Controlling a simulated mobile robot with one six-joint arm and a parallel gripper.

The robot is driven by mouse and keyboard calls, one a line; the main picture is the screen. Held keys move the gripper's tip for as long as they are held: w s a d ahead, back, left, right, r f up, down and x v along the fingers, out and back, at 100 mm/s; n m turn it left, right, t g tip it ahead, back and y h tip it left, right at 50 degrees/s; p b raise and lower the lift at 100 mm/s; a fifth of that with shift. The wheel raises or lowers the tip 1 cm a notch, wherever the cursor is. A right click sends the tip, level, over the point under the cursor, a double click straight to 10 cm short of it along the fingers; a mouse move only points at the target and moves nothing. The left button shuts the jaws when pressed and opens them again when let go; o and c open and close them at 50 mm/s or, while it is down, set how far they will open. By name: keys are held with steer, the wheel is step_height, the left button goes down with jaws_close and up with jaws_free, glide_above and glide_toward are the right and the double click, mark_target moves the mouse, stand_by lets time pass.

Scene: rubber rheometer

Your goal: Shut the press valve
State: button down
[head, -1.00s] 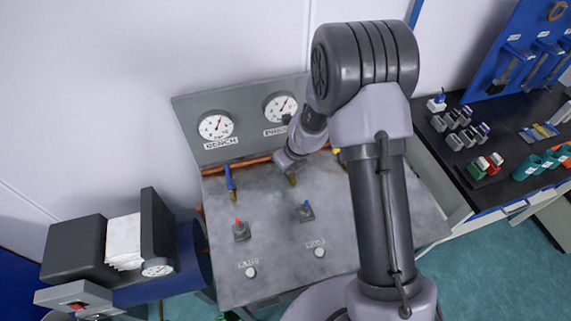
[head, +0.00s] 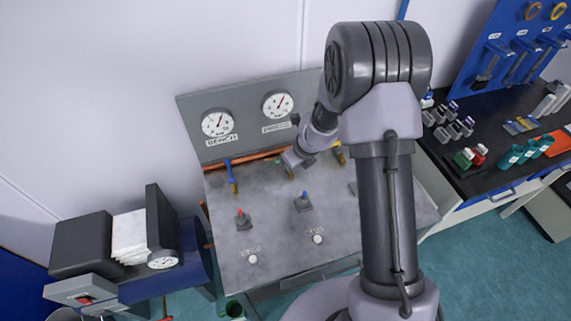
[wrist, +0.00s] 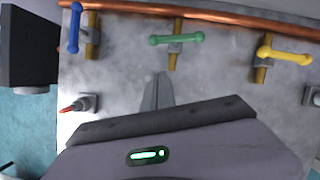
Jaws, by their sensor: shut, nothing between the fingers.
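Three lever valves stand in a row along a copper pipe at the back of a grey panel. In the wrist view, the blue handle (wrist: 75,27) lies in line with its brass stub. The green handle (wrist: 177,39) and the yellow handle (wrist: 286,55) lie crosswise to theirs. No valve label is readable, so I cannot tell which is the press valve. My gripper (wrist: 154,76) is shut and empty, its fingertips short of the green handle and apart from it in the picture. In the head view my wrist partly hides the green valve (head: 290,173); the blue valve (head: 230,175) is clear.
The bench gauge (head: 217,123) and press gauge (head: 277,104) stand behind the pipe. A red-tipped switch (head: 243,219) and a blue-tipped switch (head: 303,202) rise from the panel (head: 270,225). A black side bench (head: 490,180) holds small items at right.

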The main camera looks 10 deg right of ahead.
steer(key=w+p+v, duration=0.1)
steer(key=p+v, duration=0.1)
steer(key=v, duration=0.4)
steer(key=shift+r+p, duration=0.3)
steer(key=shift+r, duration=0.2)
steer(key=shift+s+d, duration=0.1)
steer(key=shift+s, duration=0.1)
